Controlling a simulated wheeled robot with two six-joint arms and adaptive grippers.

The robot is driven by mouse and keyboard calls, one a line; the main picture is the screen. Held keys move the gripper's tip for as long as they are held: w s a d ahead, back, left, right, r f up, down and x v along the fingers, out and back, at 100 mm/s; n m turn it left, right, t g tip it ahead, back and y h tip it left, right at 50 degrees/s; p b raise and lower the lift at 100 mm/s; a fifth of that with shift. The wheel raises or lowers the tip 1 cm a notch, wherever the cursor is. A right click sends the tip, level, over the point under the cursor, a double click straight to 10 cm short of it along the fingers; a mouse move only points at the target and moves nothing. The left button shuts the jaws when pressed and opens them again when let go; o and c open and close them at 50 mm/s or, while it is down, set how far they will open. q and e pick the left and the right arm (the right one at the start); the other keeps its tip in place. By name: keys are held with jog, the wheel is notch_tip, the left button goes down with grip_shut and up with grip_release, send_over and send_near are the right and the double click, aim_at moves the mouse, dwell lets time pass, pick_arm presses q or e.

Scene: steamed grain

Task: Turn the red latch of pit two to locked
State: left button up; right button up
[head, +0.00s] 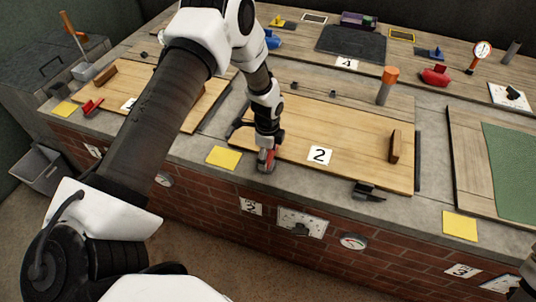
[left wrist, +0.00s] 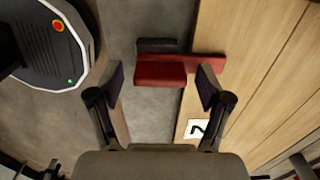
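The pit two lid (head: 345,140) is a wooden board with a white "2" card (head: 319,155); the card also shows in the left wrist view (left wrist: 197,129). The red latch (left wrist: 160,72) lies by the lid's edge, with a thin end reaching over the wood and a dark block (left wrist: 157,45) beside it. In the head view the red latch (head: 263,156) is partly hidden by my left gripper (head: 266,165). That gripper points down over it. In the left wrist view its fingers (left wrist: 161,82) are apart, one on each side of the latch. A dark part at the lower right corner may be my right gripper (head: 524,285).
A black latch (head: 368,191) sits at the lid's front right edge. Yellow cards (head: 224,157) lie on the grey ledge. Another lid with a red latch (head: 92,106) is at left.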

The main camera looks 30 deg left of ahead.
pick_arm(q)
jog(key=shift+r, duration=0.1)
notch_tip(320, 180, up, 12)
dwell(0.5)
